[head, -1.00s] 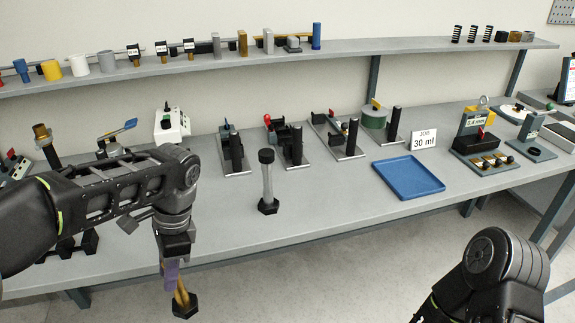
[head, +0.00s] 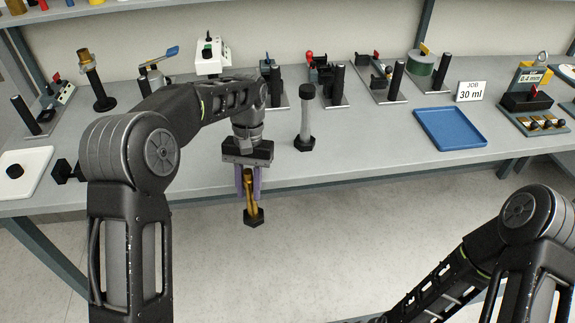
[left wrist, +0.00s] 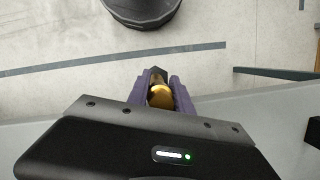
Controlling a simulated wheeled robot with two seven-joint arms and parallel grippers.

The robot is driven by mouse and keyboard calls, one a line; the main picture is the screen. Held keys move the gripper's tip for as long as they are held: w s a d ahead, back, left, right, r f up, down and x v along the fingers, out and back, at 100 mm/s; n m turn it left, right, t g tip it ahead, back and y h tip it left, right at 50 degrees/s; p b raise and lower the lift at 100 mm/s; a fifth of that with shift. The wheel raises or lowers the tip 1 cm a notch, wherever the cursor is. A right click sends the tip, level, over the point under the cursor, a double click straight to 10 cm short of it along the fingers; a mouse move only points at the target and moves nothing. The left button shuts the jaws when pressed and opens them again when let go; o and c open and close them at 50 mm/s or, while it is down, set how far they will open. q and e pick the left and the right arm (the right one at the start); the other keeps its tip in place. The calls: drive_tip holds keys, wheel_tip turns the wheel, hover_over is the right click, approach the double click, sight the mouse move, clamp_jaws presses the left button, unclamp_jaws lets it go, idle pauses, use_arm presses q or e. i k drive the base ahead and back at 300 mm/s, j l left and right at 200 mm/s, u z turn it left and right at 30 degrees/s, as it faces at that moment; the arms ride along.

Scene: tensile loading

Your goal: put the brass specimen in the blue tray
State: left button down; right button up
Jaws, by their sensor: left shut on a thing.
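The brass specimen (head: 251,192) is a gold bar with a dark hexagonal end, hanging down in my left gripper (head: 250,184). The gripper's purple fingers are shut on it, in front of the bench's front edge and above the floor. The specimen's gold end also shows between the fingers in the left wrist view (left wrist: 160,96). The blue tray (head: 450,128) lies flat and empty on the bench, to the right of the gripper. My right arm shows at the lower right of the head view, but its gripper is out of the picture.
A grey specimen with dark ends (head: 305,120) stands upright on the bench, just right of my left gripper. Several small fixtures stand along the back. Bare bench (head: 370,140) lies between the grey specimen and the tray.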

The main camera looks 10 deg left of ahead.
sight(448, 128)
drive_tip(key=z, duration=1.8)
drive_tip(key=i+j, duration=0.3)
drive_tip(key=i, duration=0.15)
drive_tip(key=i+j, duration=0.25)
drive_tip(key=i, duration=0.2)
